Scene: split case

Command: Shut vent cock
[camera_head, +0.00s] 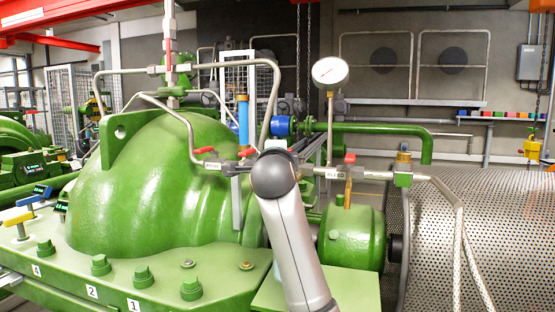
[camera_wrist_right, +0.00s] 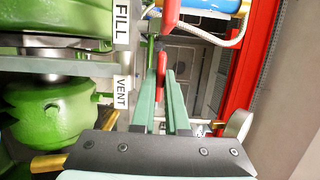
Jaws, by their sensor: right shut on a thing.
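The vent cock's red lever (camera_wrist_right: 161,62) shows in the right wrist view, between the tips of my right gripper's green fingers (camera_wrist_right: 163,82). The gripper is shut on it. A VENT label (camera_wrist_right: 122,91) sits on the pipework left of the fingers, with a FILL label (camera_wrist_right: 122,22) above it. In the head view my grey right arm rises from the bottom and its wrist end covers the right gripper and much of the vent cock. A red handle (camera_head: 247,152) shows just left of that wrist. My left gripper is not in view.
A thin pipe carries a red-handled valve (camera_head: 204,150) on the left and a BLEED label (camera_head: 337,174) with another red handle (camera_head: 349,158) on the right. A gauge (camera_head: 330,70) stands above. The green casing (camera_head: 160,190) fills the left; a perforated guard (camera_head: 490,230) is at right.

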